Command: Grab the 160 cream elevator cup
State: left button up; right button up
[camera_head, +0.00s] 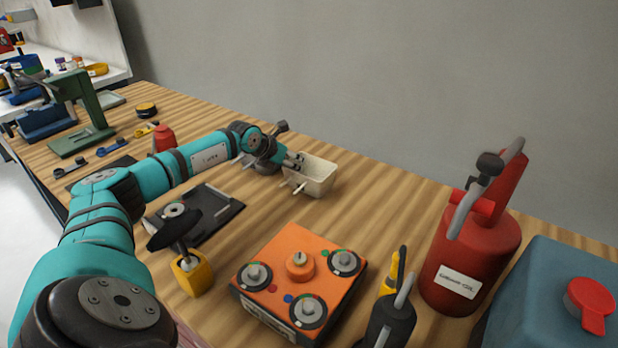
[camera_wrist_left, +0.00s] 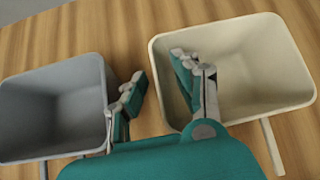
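The cream elevator cup (camera_head: 318,178) stands open side up on the wooden bench, towards the wall. In the left wrist view the cream cup (camera_wrist_left: 255,65) fills the right half, and a grey cup (camera_wrist_left: 50,100) stands to its left. My left gripper (camera_head: 297,162) is at the cream cup's left side. In the wrist view my left gripper (camera_wrist_left: 158,72) is open: one finger is in the gap between the cups, the other reaches over the cream cup's left rim. Contact cannot be told. My right gripper is not in view.
An orange box with knobs (camera_head: 300,268), a red canister (camera_head: 475,250) and a blue box (camera_head: 555,300) stand nearer and to the right. A black tray (camera_head: 215,220) lies below my left arm. A green stand (camera_head: 75,110) is at the far left. Bare bench lies right of the cream cup.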

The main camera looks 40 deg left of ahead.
pick_arm(q)
grip_shut()
jog(key=shift+r, duration=0.1)
